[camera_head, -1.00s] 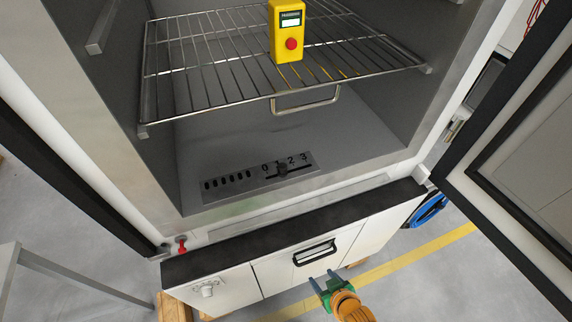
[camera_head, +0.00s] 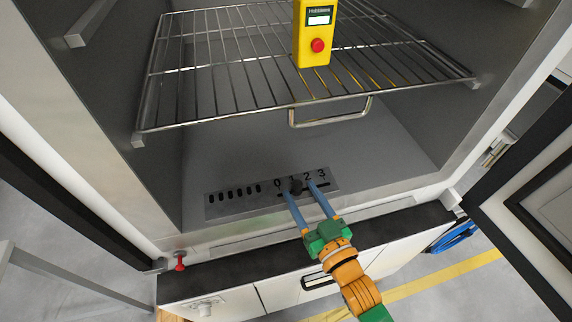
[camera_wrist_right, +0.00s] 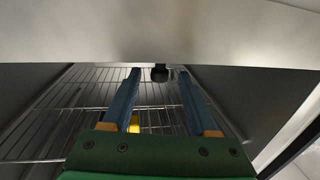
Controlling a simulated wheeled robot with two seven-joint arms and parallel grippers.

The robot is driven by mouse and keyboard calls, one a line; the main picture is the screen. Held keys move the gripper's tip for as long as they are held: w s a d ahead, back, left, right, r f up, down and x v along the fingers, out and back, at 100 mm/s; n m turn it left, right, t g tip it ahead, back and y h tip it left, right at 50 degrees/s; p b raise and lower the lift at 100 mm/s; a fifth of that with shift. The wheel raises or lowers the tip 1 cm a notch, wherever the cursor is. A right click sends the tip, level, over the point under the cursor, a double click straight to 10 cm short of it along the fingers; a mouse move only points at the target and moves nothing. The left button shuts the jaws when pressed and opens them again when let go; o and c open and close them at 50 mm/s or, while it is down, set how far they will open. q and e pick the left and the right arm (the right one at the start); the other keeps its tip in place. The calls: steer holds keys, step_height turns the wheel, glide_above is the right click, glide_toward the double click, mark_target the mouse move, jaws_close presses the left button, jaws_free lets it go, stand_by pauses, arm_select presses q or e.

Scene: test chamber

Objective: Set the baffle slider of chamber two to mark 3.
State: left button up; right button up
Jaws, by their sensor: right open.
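The baffle plate (camera_head: 222,204) lies on the chamber floor, with a row of dark vent slots at its left and the marks 0 to 3 at its right. The dark slider knob (camera_head: 296,187) stands close to mark 1, which it partly hides. My right gripper (camera_head: 300,189) is open, its two blue fingers reaching over the sill with one tip on each side of the knob. In the right wrist view the black knob (camera_wrist_right: 160,73) shows between the open fingertips, with a gap at each side. My left gripper is not in view.
A wire shelf (camera_head: 215,90) spans the chamber above the plate, with a handle loop (camera_head: 332,119) at its front. A yellow device (camera_head: 314,45) with a red button stands on it. The open door (camera_head: 520,190) is at the right. A black ledge (camera_head: 225,264) runs below the opening.

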mark_target(295, 181)
steer(key=x, duration=0.5)
steer(key=shift+d+r, duration=0.1)
steer(key=shift+r, duration=0.15)
steer(key=shift+w+a+f, duration=0.15)
steer(key=shift+w+a, duration=0.2)
steer(key=shift+w, duration=0.3)
steer(key=shift+s, duration=0.15)
jaws_close()
steer(key=shift+d, duration=0.15)
